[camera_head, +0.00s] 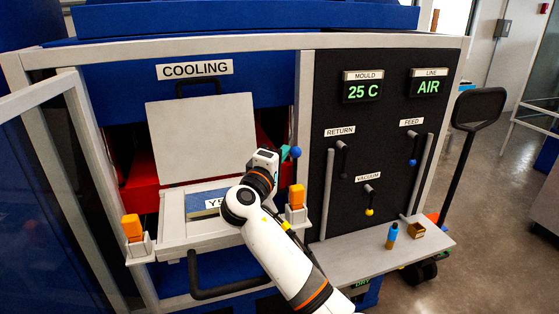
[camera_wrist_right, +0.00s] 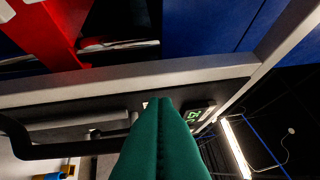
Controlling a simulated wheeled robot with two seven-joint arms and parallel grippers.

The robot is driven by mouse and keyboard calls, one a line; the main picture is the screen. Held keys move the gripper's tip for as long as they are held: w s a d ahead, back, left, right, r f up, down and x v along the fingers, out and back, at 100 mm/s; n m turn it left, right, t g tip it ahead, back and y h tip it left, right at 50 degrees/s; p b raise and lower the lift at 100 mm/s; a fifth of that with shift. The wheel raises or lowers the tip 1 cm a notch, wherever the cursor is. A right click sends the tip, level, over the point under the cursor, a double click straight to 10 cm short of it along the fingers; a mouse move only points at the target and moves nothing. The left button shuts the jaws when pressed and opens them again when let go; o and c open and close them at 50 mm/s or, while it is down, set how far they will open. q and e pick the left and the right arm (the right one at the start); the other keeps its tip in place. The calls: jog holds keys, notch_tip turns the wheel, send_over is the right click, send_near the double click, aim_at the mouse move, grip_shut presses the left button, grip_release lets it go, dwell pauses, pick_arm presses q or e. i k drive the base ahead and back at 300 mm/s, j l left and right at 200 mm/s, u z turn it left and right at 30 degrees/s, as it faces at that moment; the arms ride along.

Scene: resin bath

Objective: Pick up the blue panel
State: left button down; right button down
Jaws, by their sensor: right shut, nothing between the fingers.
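A flat pale blue panel (camera_head: 200,198) lies in the light grey tray (camera_head: 172,232) under the COOLING sign. A white label starting with "YE" lies on it, and my right arm hides its right part. I cannot tell for certain that this is the blue panel. My right gripper (camera_head: 284,153) is above and to the right of the tray, with its green fingers shut and empty. The shut fingers also fill the middle of the right wrist view (camera_wrist_right: 160,140). My left gripper is not in view.
A raised grey lid (camera_head: 201,138) stands behind the tray. Orange blocks (camera_head: 132,227) (camera_head: 297,196) flank the tray, and a black handle (camera_head: 215,292) runs along its front. The black control panel (camera_head: 385,110) has levers. A blue bottle (camera_head: 392,235) and a brown box (camera_head: 416,230) stand on the right shelf.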

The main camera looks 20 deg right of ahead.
aim_at(207, 203)
jog(key=k+j, duration=0.35)
jog(key=j, duration=0.15)
jog(key=k+j, duration=0.3)
jog(key=j, duration=0.2)
